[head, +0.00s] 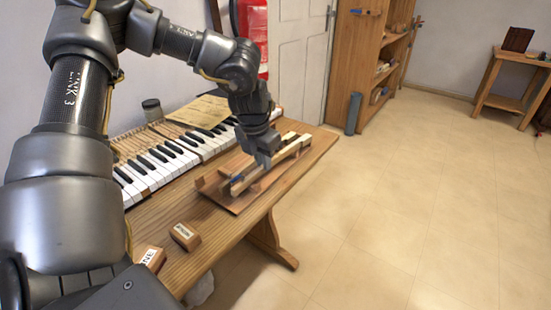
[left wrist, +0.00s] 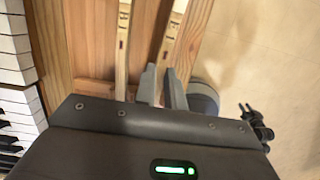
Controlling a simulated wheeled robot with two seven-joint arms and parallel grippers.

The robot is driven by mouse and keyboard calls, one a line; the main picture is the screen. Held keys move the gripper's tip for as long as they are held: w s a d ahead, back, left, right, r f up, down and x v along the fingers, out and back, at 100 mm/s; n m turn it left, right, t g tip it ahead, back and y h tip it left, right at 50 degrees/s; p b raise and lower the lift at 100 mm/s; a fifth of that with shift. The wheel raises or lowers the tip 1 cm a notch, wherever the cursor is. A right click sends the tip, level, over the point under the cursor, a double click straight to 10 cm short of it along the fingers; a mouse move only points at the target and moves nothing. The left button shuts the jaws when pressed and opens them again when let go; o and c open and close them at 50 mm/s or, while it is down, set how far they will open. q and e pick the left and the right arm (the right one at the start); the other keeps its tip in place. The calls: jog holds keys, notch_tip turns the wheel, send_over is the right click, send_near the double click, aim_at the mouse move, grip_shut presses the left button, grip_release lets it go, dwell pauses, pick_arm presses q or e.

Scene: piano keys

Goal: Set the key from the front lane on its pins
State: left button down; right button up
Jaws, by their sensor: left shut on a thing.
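My left gripper (head: 266,160) is low over a wooden tray (head: 214,190) at the front right of the bench. It is shut on a long pale wooden key (head: 285,154), which runs lengthwise along the tray. In the left wrist view the held key (left wrist: 170,42) enters between the grey fingertips (left wrist: 162,84). A second key (left wrist: 123,45) lies beside it to the left, apart from the fingers. I cannot tell whether the held key touches the tray. The piano keyboard (head: 160,166) lies behind the tray. Its pins are too small to make out.
Two small labelled wooden blocks (head: 185,236) (head: 151,258) sit on the bench (head: 220,228) at the front. A dark jar (head: 152,109) and a paper sheet (head: 203,111) are behind the keyboard. The floor to the right is clear.

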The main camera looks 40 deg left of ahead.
pick_arm(q)
jog(key=shift+r+p, duration=0.35)
jog(key=shift+r, duration=0.65)
jog(key=shift+r+p, duration=1.4)
jog(key=shift+r, duration=1.15)
jog(key=shift+f, duration=0.2)
notch_tip(320, 180, down, 5)
jog(key=b, duration=0.3)
jog(key=shift+r, duration=0.1)
jog(key=shift+f, duration=0.5)
